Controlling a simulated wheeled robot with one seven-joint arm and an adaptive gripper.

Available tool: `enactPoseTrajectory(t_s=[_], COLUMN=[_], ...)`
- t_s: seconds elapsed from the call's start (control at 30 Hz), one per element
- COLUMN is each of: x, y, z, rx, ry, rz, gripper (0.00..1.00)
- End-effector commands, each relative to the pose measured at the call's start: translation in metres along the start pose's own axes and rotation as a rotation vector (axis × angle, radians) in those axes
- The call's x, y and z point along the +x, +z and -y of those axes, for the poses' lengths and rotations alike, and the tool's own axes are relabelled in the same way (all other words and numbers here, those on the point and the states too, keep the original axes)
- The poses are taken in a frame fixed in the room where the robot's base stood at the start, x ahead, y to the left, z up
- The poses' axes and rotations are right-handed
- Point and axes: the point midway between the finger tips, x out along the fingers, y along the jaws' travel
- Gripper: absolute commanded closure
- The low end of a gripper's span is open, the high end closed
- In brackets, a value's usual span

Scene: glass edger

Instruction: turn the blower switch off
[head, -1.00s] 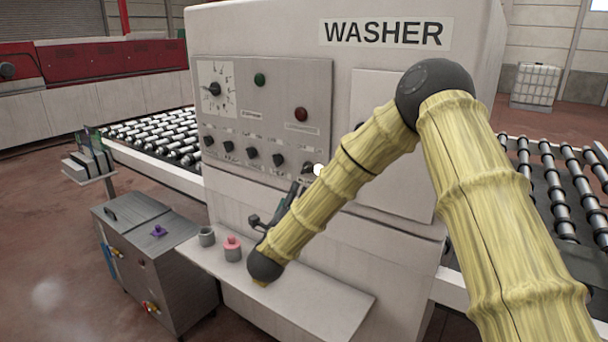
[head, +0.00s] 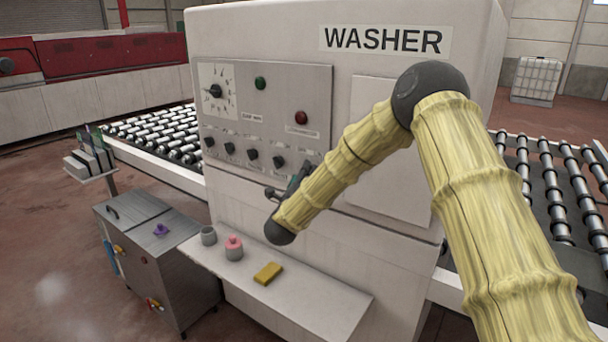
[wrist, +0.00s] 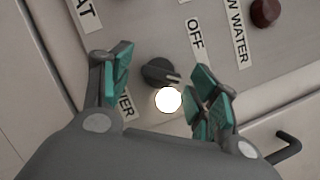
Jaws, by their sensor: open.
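A dark rotary switch (wrist: 160,72) with a pale pointer mark sits on the grey panel in the wrist view, next to a glowing white lamp (wrist: 168,99). An OFF label (wrist: 196,38) is above and right of it; the pointer slants towards the right. Another label is partly covered by my left finger, so I cannot read the switch's name. My gripper (wrist: 163,66) is open, with green-padded fingers either side of the switch and apart from it. In the head view my gripper (head: 291,187) is at the panel's lower right and the switch is largely hidden.
Several other dark knobs (head: 252,154) line the panel's lower row. Below, the shelf (head: 312,306) holds a grey cup (head: 208,236), a pink-topped container (head: 234,249) and a yellow sponge (head: 268,273).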

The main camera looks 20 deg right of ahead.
Motion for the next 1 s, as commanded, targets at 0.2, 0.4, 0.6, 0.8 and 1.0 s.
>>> enactPoseTrajectory(t_s=[0.2,0.4,0.6,0.8,1.0], x=[0.0018,0.0017,0.0016,0.0015,0.0015], y=[-0.0002,-0.0002,-0.0002,-0.0004,-0.001], z=[-0.0002,-0.0001,-0.0001,0.0,0.0003], rx=[0.0,0.0,0.0,-0.013,-0.081], ry=[0.0,0.0,0.0,0.006,0.034], rz=[0.0,0.0,0.0,0.0,0.0], gripper=[0.4,0.6,0.85,0.85,0.85])
